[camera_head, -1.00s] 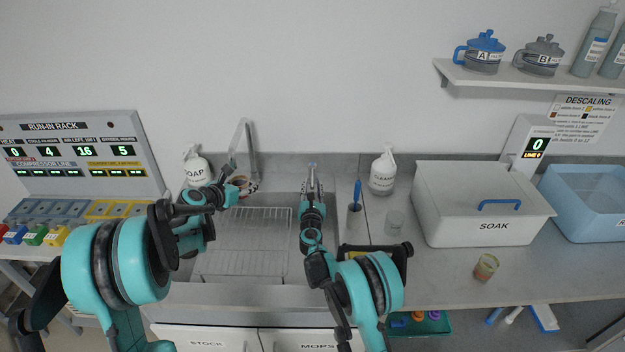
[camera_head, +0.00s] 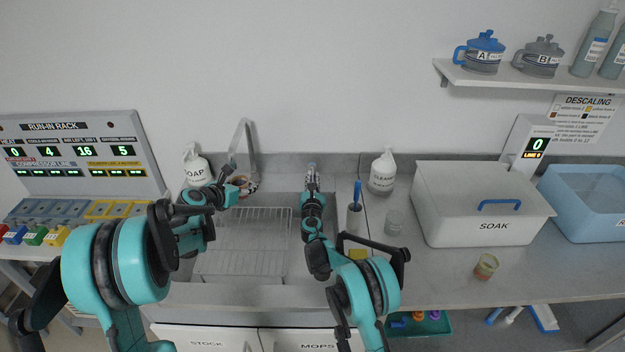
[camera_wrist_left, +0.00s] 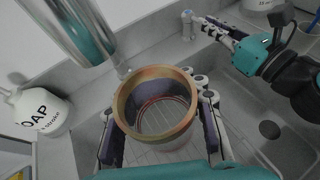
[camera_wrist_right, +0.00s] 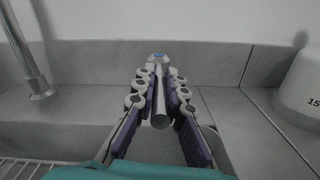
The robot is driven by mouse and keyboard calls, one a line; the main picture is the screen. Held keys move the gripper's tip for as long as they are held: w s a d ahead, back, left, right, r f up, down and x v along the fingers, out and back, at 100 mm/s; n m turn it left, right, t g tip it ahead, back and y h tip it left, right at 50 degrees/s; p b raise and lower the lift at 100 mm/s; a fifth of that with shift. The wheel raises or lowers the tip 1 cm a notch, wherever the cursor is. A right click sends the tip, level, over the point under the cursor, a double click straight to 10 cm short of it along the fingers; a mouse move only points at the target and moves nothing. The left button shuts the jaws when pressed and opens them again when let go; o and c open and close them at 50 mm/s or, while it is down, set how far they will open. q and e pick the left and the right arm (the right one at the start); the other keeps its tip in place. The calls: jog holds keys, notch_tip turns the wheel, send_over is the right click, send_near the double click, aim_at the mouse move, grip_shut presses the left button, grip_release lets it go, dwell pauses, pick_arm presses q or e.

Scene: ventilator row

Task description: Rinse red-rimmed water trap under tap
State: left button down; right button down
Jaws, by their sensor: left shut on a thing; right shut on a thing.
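The water trap (camera_wrist_left: 157,105) is a clear cup with a tan-orange rim and a reddish ring inside. My left gripper (camera_wrist_left: 160,115) is shut around it, over the sink (camera_head: 240,289); in the head view the left gripper (camera_head: 240,187) mostly hides it. The chrome tap (camera_head: 245,150) stands behind, and its spout (camera_wrist_left: 75,30) shows large at upper left in the left wrist view, close to the cup. I cannot make out a water stream. My right gripper (camera_wrist_right: 158,95) is shut on a grey lever (camera_wrist_right: 160,112) with a blue mark, behind the sink; it also shows in the head view (camera_head: 312,178).
A soap bottle (camera_head: 196,170) stands left of the tap, another white bottle (camera_head: 382,172) right of the lever. A brush holder (camera_head: 354,217), clear cup (camera_head: 394,222), yellowish cup (camera_head: 486,266) and soak box (camera_head: 480,215) stand on the right counter. A wire rack (camera_head: 245,250) lies in the sink.

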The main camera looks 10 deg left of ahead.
jog(key=y, duration=0.1)
jog(key=d+n+y, duration=0.1)
jog(key=n+y, duration=0.1)
jog(key=shift+w+d+g+y, duration=0.25)
jog(key=shift+d+g+y, duration=0.05)
jog(key=shift+g, duration=0.1)
jog(key=c, duration=1.6)
grip_release()
jog(key=v, duration=1.2)
